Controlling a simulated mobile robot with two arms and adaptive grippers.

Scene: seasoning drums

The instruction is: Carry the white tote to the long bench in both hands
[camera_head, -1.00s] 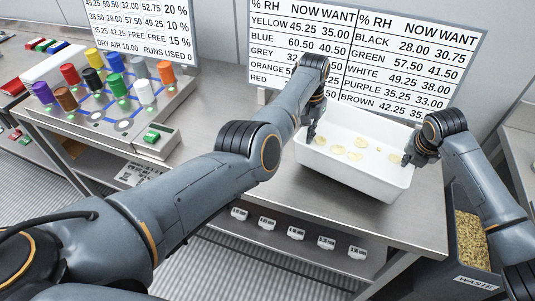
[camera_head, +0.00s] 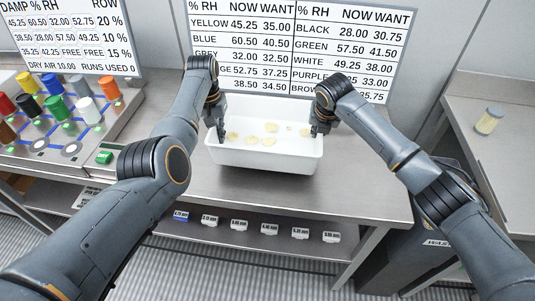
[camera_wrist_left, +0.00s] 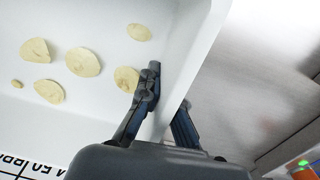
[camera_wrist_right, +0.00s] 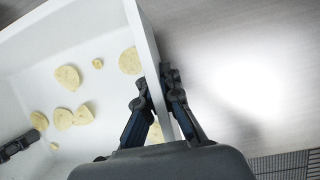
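The white tote (camera_head: 262,158) is at the middle of the head view, over the steel table below the boards. It holds several pale yellow, chip-like slices (camera_head: 270,127). My left gripper (camera_head: 219,128) is at its left end wall. In the left wrist view my left gripper (camera_wrist_left: 168,98) has one finger inside and one outside, closed on the wall. My right gripper (camera_head: 318,126) is at the right end wall. In the right wrist view my right gripper (camera_wrist_right: 156,88) pinches the wall the same way. I cannot tell whether the tote touches the table.
A steel bench (camera_head: 463,105) with a small jar (camera_head: 489,120) stands at the right, beyond a gap holding a dark waste bin (camera_head: 405,255). Coloured drums (camera_head: 55,108) stand on a rack at the left. Number boards (camera_head: 300,45) stand behind the tote. Labelled tags line the lower shelf.

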